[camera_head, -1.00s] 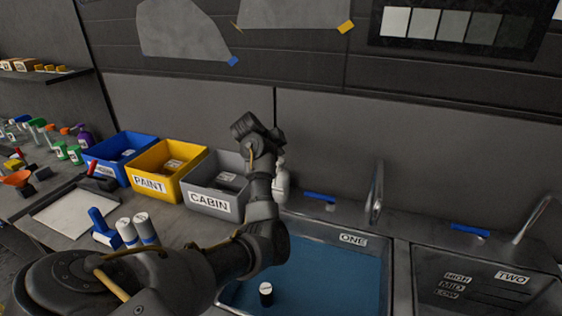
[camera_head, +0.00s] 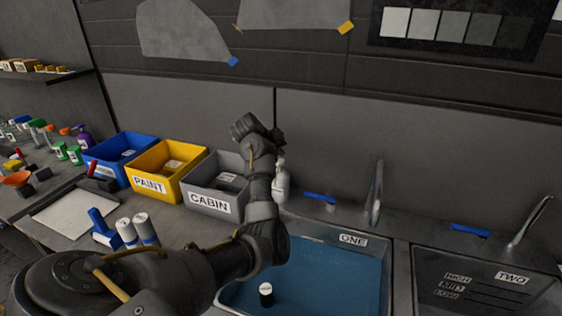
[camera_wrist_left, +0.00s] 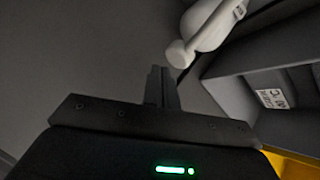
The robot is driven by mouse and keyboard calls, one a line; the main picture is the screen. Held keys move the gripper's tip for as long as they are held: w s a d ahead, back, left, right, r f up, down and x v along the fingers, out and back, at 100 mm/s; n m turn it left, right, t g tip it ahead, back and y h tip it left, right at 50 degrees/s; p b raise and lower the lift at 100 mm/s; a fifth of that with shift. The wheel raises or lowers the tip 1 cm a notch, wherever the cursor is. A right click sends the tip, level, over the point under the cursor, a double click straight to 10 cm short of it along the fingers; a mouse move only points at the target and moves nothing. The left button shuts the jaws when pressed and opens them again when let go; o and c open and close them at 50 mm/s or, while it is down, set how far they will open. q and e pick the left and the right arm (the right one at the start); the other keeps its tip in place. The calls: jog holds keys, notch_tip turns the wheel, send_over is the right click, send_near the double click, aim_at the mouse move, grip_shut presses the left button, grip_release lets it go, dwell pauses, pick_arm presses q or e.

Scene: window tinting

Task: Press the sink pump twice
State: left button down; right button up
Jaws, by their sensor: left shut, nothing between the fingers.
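A white pump bottle (camera_head: 281,182) stands behind the rim of sink one, partly hidden by my left arm. In the left wrist view the white pump bottle (camera_wrist_left: 210,24) shows at the top, with its pale round pump head (camera_wrist_left: 180,54) just right of and beyond my fingertips. My left gripper (camera_head: 276,140) is raised above the bottle in the head view. Its fingers (camera_wrist_left: 158,74) are shut and empty, and appear apart from the pump head. My right gripper is not in view.
Sink one (camera_head: 375,300) has blue inside and holds a small dark cylinder with a white top (camera_head: 265,290). A grey CABIN bin (camera_head: 208,201) stands close to my left arm. A curved faucet (camera_head: 376,190) rises behind the sink.

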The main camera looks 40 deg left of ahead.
pick_arm(q)
jog(key=shift+f, duration=0.2)
dwell(0.5)
jog(key=shift+f, duration=0.2)
jog(key=shift+d+f+b, duration=0.1)
jog(key=shift+f+b, duration=0.65)
jog(key=shift+f, duration=0.3)
dwell(0.9)
jog(key=shift+s, duration=0.1)
jog(key=shift+r+p, duration=1.2)
jog(key=shift+r, duration=0.15)
jog(key=shift+r, duration=0.1)
